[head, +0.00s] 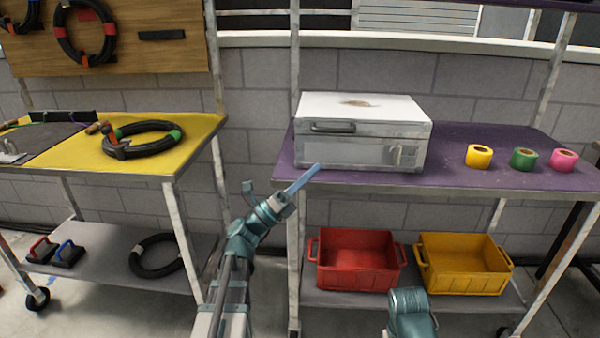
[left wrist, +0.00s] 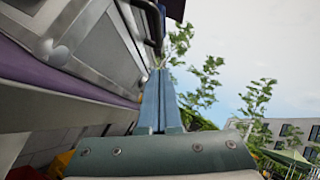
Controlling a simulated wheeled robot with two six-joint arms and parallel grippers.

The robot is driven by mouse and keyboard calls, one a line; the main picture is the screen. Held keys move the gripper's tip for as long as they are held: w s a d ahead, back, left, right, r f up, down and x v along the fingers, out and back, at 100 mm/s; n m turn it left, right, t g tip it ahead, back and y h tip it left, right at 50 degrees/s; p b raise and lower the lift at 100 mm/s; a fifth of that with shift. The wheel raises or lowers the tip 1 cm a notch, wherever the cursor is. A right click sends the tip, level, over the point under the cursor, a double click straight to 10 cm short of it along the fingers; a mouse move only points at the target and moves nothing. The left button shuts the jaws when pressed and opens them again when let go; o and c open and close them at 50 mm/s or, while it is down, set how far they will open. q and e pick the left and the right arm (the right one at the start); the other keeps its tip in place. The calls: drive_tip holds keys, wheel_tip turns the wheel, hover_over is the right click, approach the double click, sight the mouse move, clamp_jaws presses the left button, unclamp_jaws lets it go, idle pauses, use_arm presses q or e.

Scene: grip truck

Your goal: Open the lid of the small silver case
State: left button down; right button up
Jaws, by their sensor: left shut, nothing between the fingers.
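The small silver case (head: 360,150) stands on the purple shelf with its lid (head: 375,106) down. A dark handle (head: 333,127) is at the front left and a latch (head: 397,154) at the front right. My left gripper (head: 315,168) is shut and empty, its blue fingers in front of the case's lower left corner. In the left wrist view, the shut fingers (left wrist: 158,75) point along the case's front (left wrist: 85,40), which fills the upper left. I cannot tell whether they touch it. My right gripper is not visible; only part of my right arm shows at the bottom.
Yellow, green and pink tape rolls (head: 523,158) stand on the purple shelf (head: 455,180) to the right. A red bin (head: 355,282) and a yellow bin (head: 465,285) sit below. A yellow-topped cart (head: 120,165) with a black cable coil (head: 145,139) stands at the left.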

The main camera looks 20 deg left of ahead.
use_arm(q)
drive_tip(key=shift+w+d+r+p, duration=0.3)
drive_tip(key=shift+w+r+p, duration=0.5)
drive_tip(key=shift+r, duration=0.15)
drive_tip(key=shift+w+d+r+p, duration=0.25)
drive_tip(key=shift+w+r+p, duration=0.4)
drive_tip(key=shift+r+p, duration=0.25)
drive_tip(key=shift+w+d+r+p, duration=0.3)
drive_tip(key=shift+w+r+p, duration=0.45)
drive_tip(key=shift+r, duration=0.25)
